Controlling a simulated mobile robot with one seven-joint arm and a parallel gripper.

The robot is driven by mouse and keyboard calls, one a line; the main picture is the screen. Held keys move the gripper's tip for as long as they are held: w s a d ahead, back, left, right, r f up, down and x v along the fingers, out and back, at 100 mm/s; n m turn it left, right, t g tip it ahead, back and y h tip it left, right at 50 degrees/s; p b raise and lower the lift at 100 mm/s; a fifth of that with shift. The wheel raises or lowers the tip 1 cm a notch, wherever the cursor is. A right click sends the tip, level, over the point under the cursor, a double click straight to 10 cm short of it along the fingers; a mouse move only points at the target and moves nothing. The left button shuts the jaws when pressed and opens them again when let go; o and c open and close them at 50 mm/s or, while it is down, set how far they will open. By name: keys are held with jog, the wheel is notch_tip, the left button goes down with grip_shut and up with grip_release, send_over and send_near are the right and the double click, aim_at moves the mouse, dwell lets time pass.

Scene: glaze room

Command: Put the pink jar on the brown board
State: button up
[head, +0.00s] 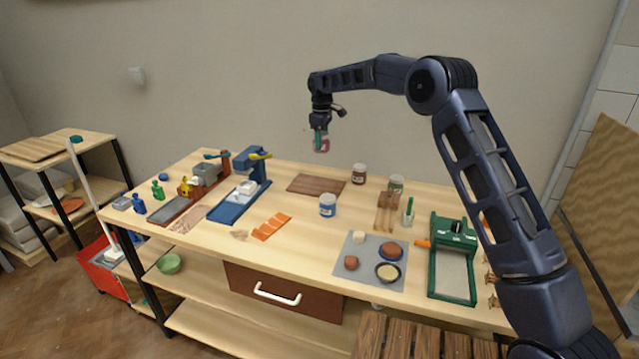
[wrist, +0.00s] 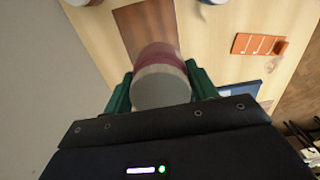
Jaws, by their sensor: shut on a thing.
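The pink jar (head: 321,145) is held up in the air above the back of the table in the head view. In the wrist view the pink jar (wrist: 161,78) sits between two green fingers, its pale grey end toward the camera. My gripper (head: 321,134) points down and is shut on it; it also shows in the wrist view (wrist: 160,88). The brown board (head: 316,185) lies flat and bare at the back middle of the table. In the wrist view the brown board (wrist: 146,25) shows beyond the jar, partly hidden by it.
A brown-lidded jar (head: 358,174) stands right of the board, and a blue jar (head: 327,206) stands in front of it. A blue press (head: 240,195) is to the left. A grey mat (head: 352,272) with small items and a green device (head: 453,262) are at front right.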

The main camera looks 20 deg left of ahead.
aim_at(321, 152)
notch_tip(321, 152, down, 17)
jog(key=shift+f, duration=0.2)
dwell(0.4)
jog(key=shift+f, duration=0.1)
jog(key=o, duration=1.1)
notch_tip(321, 152, up, 12)
jog(key=shift+r, duration=0.1)
